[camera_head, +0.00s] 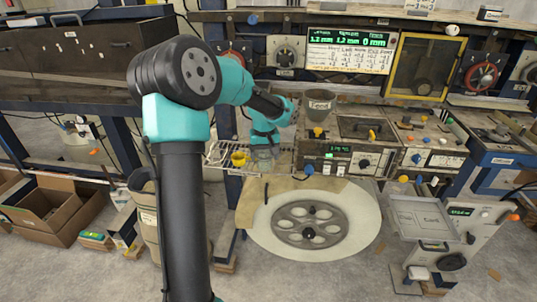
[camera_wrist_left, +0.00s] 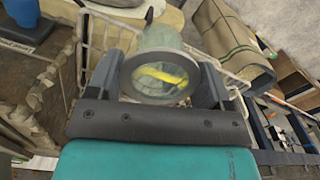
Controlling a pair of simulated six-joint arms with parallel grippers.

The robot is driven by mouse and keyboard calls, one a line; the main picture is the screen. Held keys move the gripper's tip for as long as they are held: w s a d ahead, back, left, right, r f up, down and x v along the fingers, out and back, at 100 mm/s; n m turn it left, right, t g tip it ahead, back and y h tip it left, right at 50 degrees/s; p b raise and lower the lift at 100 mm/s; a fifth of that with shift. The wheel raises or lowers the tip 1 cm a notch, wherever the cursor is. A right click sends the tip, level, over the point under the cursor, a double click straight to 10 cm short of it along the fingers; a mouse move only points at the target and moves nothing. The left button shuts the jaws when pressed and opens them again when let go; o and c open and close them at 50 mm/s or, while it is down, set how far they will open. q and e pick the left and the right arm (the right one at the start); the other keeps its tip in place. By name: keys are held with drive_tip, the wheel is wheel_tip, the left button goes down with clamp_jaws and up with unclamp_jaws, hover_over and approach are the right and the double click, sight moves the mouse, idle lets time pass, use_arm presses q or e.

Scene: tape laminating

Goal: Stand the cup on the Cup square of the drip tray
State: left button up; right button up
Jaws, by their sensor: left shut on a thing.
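My left gripper (camera_head: 263,146) is at the wire rack, left of the grey console. It is shut on a clear, greenish cup (camera_head: 263,160), which also shows in the left wrist view (camera_wrist_left: 160,77) with its round rim between the two fingers (camera_wrist_left: 158,85). A yellow shape shows through the cup; I cannot tell whether it is inside or behind. A pale grey tray with marked squares, which looks like the drip tray (camera_head: 404,207), is at the right, well away from the cup. Its lettering is too small to read surely. My right gripper is not in view.
A small yellow cup (camera_head: 238,158) sits on the wire rack (camera_head: 214,154) beside my gripper. A large round turntable (camera_head: 350,222) lies between the rack and the tray. A grey bucket (camera_head: 320,104) stands above the console (camera_head: 338,158).

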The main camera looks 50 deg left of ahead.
use_arm(q)
drive_tip(key=s+d+f+n, duration=0.2)
drive_tip(key=d+f+n, duration=0.1)
drive_tip(key=f, duration=0.3)
drive_tip(key=s+d+f+n, duration=0.3)
drive_tip(key=f+n, duration=0.2)
drive_tip(key=f, duration=0.1)
drive_tip(key=shift+f, duration=0.25)
